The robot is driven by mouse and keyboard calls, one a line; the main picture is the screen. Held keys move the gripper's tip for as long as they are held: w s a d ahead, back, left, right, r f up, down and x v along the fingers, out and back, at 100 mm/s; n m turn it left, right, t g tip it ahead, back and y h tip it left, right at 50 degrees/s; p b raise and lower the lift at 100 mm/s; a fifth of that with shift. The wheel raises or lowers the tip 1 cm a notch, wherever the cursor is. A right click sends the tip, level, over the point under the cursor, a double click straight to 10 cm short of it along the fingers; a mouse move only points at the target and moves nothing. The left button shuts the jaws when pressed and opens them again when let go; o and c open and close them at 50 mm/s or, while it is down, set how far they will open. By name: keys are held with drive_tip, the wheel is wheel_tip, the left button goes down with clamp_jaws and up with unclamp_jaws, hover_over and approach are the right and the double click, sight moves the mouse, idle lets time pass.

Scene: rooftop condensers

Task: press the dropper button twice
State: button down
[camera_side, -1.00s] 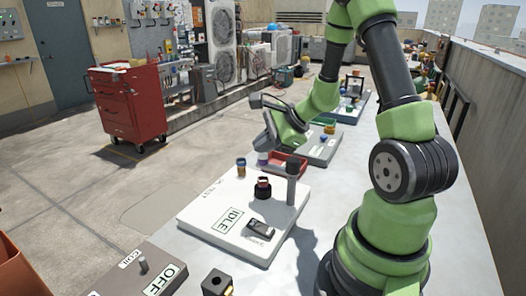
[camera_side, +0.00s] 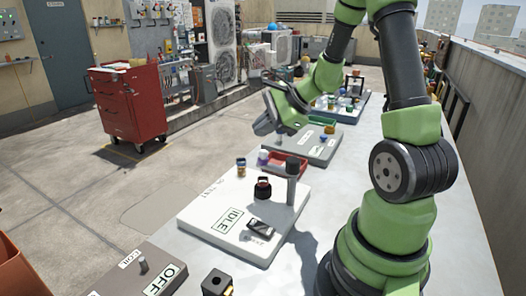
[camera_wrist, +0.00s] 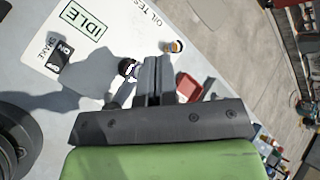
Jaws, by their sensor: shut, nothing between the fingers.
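A white board (camera_side: 205,222) lies on the bench, lettered "OIL TEST" in the wrist view, with a panel reading "IDLE" (camera_side: 234,220). I cannot tell which part is the dropper button. My gripper (camera_side: 264,124) is shut and empty, raised beyond the far edge of the board. In the wrist view its fingers (camera_wrist: 152,75) appear beside the black fitting (camera_wrist: 128,68).
A red tray (camera_side: 285,160) lies just past the board, with a grey panel (camera_side: 322,145) behind it. A board marked "OFF" (camera_side: 165,280) and a dark block (camera_side: 216,283) are nearer. A red tool cart (camera_side: 128,105) stands on the floor.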

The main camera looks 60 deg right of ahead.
sight(263, 152)
drive_tip(key=shift+r, duration=1.45)
idle(1.4)
wheel_tip(263, 152, up, 4)
drive_tip(key=shift+f, duration=0.1)
drive_tip(key=shift+f, duration=0.15)
drive_tip(key=shift+f, duration=4.3)
drive_tip(key=shift+f, duration=0.1)
drive_tip(key=shift+f, duration=0.3)
